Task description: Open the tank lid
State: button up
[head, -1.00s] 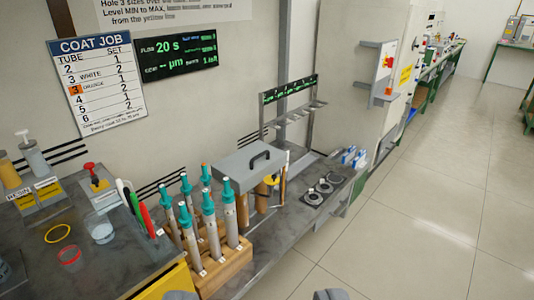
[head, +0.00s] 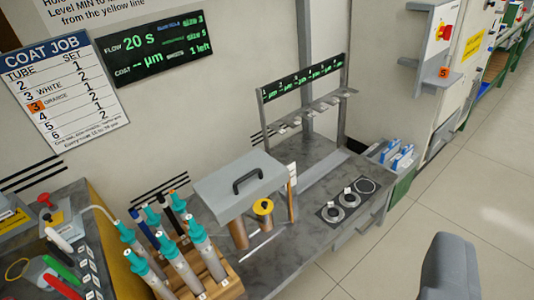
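The tank lid (head: 225,200) is a grey flat-topped cover with a black bar handle (head: 250,180). It looks shut, sitting level over brown cylindrical supports on the grey bench, left of the middle in the head view. A yellow round part (head: 263,207) is at its front right. One grey finger of my gripper (head: 450,268) shows at the lower right, well apart from the lid and handle. The other finger is not seen, so its opening cannot be judged. Nothing is seen held.
A wooden rack (head: 228,291) of teal-capped tubes stands close in front and left of the lid. A metal rack (head: 345,115) with a green display stands behind right. Round black fixtures (head: 347,199) sit on the bench to the right. Open floor (head: 500,205) lies right.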

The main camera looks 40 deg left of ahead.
aim_at(226, 192)
jog(key=u, duration=0.4)
jog(key=i, duration=0.95)
jog(key=u, duration=0.7)
